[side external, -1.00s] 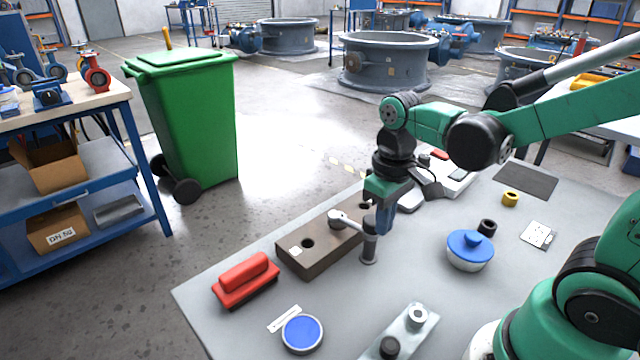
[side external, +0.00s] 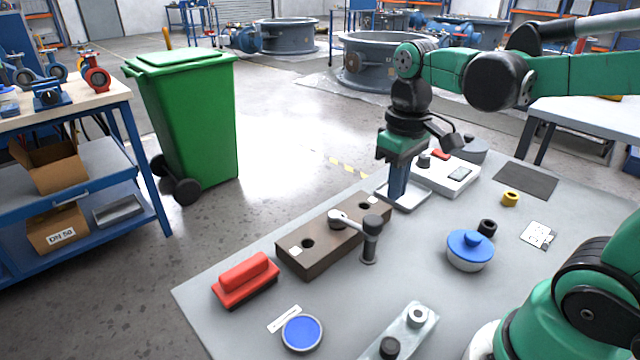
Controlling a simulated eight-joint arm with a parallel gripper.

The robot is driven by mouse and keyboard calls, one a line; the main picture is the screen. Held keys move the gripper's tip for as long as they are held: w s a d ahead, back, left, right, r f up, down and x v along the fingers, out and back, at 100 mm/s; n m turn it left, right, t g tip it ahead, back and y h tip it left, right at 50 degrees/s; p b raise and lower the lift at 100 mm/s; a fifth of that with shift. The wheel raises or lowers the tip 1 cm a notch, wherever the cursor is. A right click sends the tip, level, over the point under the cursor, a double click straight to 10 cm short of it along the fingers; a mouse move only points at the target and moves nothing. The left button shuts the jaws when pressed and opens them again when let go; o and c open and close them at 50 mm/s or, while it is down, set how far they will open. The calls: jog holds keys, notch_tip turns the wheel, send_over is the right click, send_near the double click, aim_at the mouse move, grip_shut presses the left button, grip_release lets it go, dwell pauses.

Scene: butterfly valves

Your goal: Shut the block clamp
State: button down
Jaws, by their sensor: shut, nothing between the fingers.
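The block clamp is a long brown block (side external: 318,252) lying on the grey table, with round holes in its top. A silver lever (side external: 352,221) runs from a round pivot on the block to a dark knob (side external: 373,226) at the front side. A grey cylindrical post (side external: 369,252) shows below the knob; I cannot tell whether it touches the table. My gripper (side external: 397,200) is shut and empty, pointing down over a shallow grey tray, to the right of and behind the knob. It is apart from the lever.
The grey tray (side external: 414,201) and a white scale-like device (side external: 455,180) stand at the back. A blue-lidded pot (side external: 470,250) and a dark ring (side external: 487,228) are to the right. A red-handled brush (side external: 247,278) lies left. A metal plate with knobs (side external: 405,335) is in front.

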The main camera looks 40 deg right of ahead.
notch_tip(320, 180, down, 7)
dwell(0.5)
jog(key=shift+w+r, duration=0.15)
jog(key=shift+w, duration=0.15)
dwell(0.5)
jog(key=shift+s, duration=0.15)
notch_tip(320, 180, up, 6)
jog(key=shift+s, duration=0.25)
dwell(0.4)
jog(key=shift+a, duration=0.1)
